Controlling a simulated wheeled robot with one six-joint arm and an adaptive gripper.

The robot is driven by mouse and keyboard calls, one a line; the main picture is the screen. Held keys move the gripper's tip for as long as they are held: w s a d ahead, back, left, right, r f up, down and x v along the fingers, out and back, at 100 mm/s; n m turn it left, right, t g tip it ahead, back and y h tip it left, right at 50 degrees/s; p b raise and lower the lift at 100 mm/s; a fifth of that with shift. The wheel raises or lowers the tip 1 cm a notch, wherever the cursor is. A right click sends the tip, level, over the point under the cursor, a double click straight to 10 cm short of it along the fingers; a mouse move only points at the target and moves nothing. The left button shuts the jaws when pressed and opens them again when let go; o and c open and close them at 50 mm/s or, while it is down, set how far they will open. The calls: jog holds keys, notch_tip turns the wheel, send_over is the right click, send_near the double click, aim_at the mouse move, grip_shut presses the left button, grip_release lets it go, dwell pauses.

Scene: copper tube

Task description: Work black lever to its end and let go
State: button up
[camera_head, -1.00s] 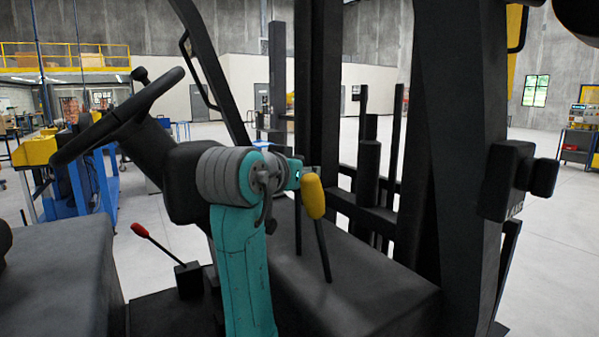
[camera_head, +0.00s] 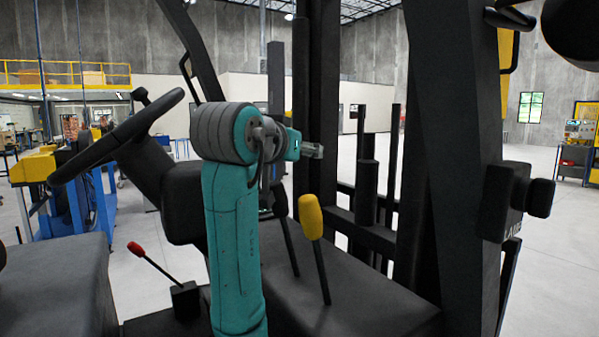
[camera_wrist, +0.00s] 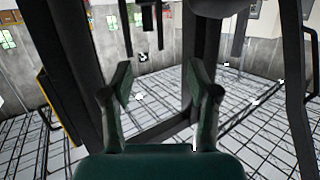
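The black lever (camera_head: 289,247) rises from the dark console in the head view, just left of a yellow-knobbed lever (camera_head: 312,222). Its rod leans with the top to the left, and its upper part is close beside my arm and partly hidden by it. My gripper (camera_head: 316,151) is above both levers in the head view, apart from them. In the wrist view, the two fingers of my gripper (camera_wrist: 163,82) stand apart with nothing between them. I cannot make out the black lever in the wrist view.
A steering wheel (camera_head: 115,140) is left of my arm. A red-knobbed lever (camera_head: 150,259) stands low at the left. Dark mast posts (camera_head: 456,150) rise at the right. There is open air above the console.

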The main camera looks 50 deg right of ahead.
jog(key=shift+r, duration=0.8)
jog(key=shift+a, duration=0.1)
